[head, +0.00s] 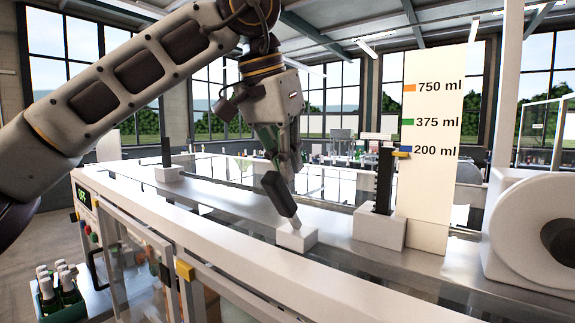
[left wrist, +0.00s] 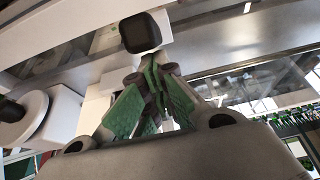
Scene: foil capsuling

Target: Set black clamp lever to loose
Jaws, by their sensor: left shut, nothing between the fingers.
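The black clamp lever (head: 278,196) stands tilted on a small white block (head: 297,238) on the machine's top, its upper end leaning left. In the left wrist view its dark rounded end (left wrist: 141,33) shows just beyond my fingertips. My left gripper (head: 288,172) points down at the lever from above; its fingers are shut and hold nothing. Its green finger pads show in the left wrist view (left wrist: 153,75). The fingertips are close to the lever; I cannot tell whether they touch it. My right gripper is not in view.
A white roll (head: 540,235) is at far right. A green bottle crate (head: 62,305) is at lower left.

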